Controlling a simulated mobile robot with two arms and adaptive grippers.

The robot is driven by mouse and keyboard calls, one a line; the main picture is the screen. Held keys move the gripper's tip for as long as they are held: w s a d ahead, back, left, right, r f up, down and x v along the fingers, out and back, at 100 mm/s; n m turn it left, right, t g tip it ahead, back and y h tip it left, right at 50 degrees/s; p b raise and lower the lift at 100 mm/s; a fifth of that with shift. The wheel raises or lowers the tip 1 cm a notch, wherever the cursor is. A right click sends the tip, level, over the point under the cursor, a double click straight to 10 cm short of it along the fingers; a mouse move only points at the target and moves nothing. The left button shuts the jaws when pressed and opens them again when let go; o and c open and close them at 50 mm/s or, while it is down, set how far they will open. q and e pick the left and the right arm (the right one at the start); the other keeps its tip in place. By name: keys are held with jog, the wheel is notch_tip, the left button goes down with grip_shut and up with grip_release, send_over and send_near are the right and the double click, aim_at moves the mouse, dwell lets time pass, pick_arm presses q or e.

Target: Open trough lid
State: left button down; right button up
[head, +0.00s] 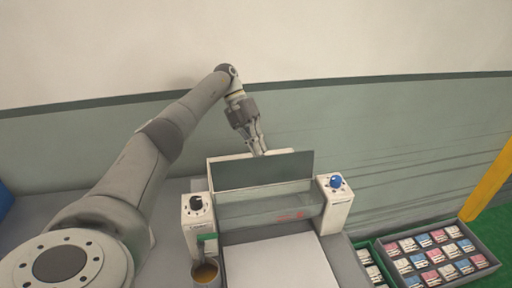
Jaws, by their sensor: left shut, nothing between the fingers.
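The trough (300,205) is a clear-fronted unit between two white end blocks, one with a black knob (196,203) and one with a blue knob (336,182). Its lid (262,172), a dark grey-green panel, stands raised along the back of the trough. My left gripper (260,150) reaches in from above and behind, with its fingers shut and empty. The fingertips are at the lid's top edge, partly hidden behind it; I cannot tell whether they touch it. My right gripper is out of view.
A white flat sheet or bed (275,265) extends in front of the trough. A cup (205,271) with brownish contents stands at its left. A grey tray (489,268) of small labelled boxes lies at the right, near a yellow post (490,183). A wall is close behind.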

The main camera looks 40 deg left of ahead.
pick_arm(q)
jog(key=c, duration=2.2)
grip_release()
jog(key=f, duration=0.2)
jog(key=s, duration=0.1)
jog(key=shift+d+f+g, duration=0.3)
jog(key=shift+f, duration=0.1)
jog(key=o, duration=0.7)
jog(key=shift+s+r, duration=0.1)
jog(key=shift+o, duration=1.1)
jog(key=shift+w+d, duration=0.35)
jog(key=shift+w, duration=0.45)
jog(key=r, duration=1)
jog(key=shift+s+a, duration=0.1)
jog(key=shift+a, duration=0.15)
jog(key=shift+f, duration=0.15)
